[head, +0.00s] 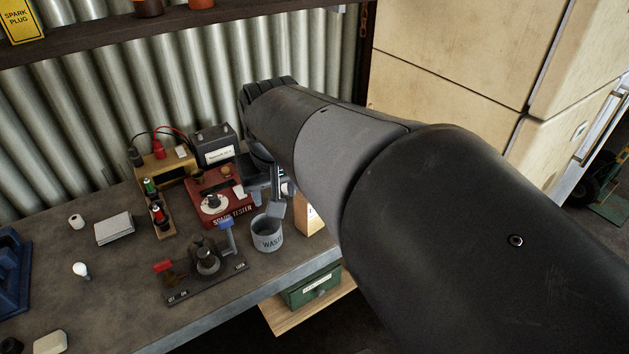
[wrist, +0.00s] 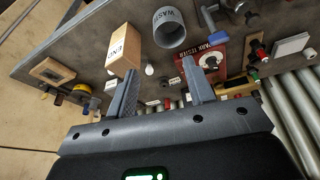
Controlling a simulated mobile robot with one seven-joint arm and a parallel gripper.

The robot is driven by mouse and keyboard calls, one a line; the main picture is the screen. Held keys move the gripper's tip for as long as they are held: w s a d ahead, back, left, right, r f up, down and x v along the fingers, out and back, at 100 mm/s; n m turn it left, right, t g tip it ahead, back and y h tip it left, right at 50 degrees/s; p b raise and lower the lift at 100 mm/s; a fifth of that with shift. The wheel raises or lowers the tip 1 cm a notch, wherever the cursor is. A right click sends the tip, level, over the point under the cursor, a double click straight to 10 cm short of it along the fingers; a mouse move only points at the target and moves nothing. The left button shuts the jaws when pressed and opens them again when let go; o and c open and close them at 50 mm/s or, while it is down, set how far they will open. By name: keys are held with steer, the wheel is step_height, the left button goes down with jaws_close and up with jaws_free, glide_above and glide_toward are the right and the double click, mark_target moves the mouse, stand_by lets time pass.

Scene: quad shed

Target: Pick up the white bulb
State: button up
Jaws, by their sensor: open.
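A white bulb (head: 80,270) with a rounded head lies on the left part of the workbench (head: 125,290) in the head view, well away from my gripper. My gripper (head: 276,198) is over the bench beside the red tester, partly hidden by my arm. In the wrist view my gripper (wrist: 160,67) is open, with nothing held between its fingers. A small white rounded thing (wrist: 150,70) shows in the gap between the fingers, beyond the tips; it may be another bulb, but it is too small to tell.
The grey waste cup (head: 267,234) stands just in front of my gripper, near the bench edge. A wooden block (wrist: 124,50) stands close to one finger. The red tester (head: 222,195) and a lever fixture (head: 207,262) are nearby. A blue tray (head: 12,270) is far left.

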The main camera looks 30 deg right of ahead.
steer(key=w+d+f, duration=0.1)
steer(key=w+d, duration=0.1)
steer(key=d, duration=0.1)
steer(key=w+d+f+m+g, duration=0.1)
steer(key=w+d, duration=0.2)
steer(key=w+d+m+g, duration=0.1)
steer(key=w+d, duration=0.1)
steer(key=d, duration=0.1)
steer(key=shift+w+d+f, duration=0.1)
steer(key=shift+w+f, duration=0.1)
steer(key=shift+f, duration=0.2)
steer(key=w+d+f, duration=0.1)
steer(key=d+f, duration=0.1)
steer(key=d, duration=0.1)
steer(key=w+d+f+m+g, duration=0.1)
steer(key=d+f, duration=0.1)
steer(key=d, duration=0.2)
steer(key=w+d+f+m+y, duration=0.1)
steer(key=w+d+f, duration=0.1)
steer(key=d, duration=0.2)
steer(key=shift+w+d+g, duration=0.1)
steer(key=shift+g, duration=0.2)
steer(key=shift+d+f, duration=0.15)
steer(key=shift+f, duration=0.25)
step_height(320, 180, down, 5)
steer(key=shift+f, duration=0.1)
steer(key=f, duration=0.5)
steer(key=shift+w+d, duration=0.25)
steer(key=shift+w, duration=0.1)
steer(key=c, duration=0.9)
